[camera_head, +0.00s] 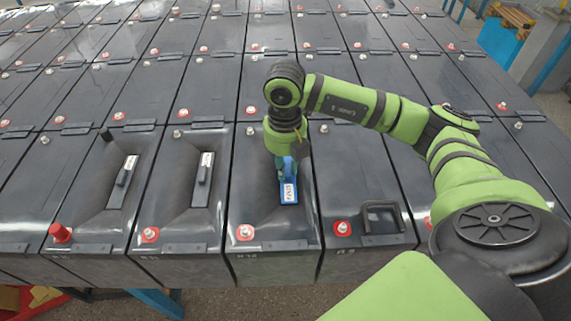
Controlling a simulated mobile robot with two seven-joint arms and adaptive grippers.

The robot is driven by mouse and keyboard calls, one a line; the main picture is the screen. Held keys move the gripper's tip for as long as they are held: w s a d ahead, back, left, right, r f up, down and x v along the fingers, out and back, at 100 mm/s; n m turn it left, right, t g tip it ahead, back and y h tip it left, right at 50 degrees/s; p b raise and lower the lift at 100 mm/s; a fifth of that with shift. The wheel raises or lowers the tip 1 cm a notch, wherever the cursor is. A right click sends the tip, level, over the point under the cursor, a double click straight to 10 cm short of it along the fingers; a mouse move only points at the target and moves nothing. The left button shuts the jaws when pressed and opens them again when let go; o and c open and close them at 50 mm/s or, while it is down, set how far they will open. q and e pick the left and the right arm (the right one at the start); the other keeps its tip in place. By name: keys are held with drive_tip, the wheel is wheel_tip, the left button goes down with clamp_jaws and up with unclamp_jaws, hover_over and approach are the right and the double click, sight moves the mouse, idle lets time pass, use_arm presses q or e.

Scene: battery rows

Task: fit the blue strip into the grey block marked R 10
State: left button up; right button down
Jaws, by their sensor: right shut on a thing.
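The blue strip (290,193), with a white label on its top, is at the middle of the grey block marked R 10 (262,215) in the front row. My right gripper (286,168) points down over that block and is shut on the strip's far end. The gripper covers that end, and I cannot tell whether the strip is seated or just above the block. My left gripper is not in view.
Two blocks to the left (168,215) (95,205) hold dark strips with white labels. The block to the right has a black handle-like frame (383,218). Red-ringed terminals (245,232) stand on the blocks. More block rows fill the back.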

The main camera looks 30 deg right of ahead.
idle(0.3)
drive_tip(key=c, duration=1)
unclamp_jaws()
drive_tip(key=o, duration=0.5)
drive_tip(key=shift+r, duration=0.1)
drive_tip(key=shift+r+p, duration=2.3)
drive_tip(key=shift+r, duration=1.15)
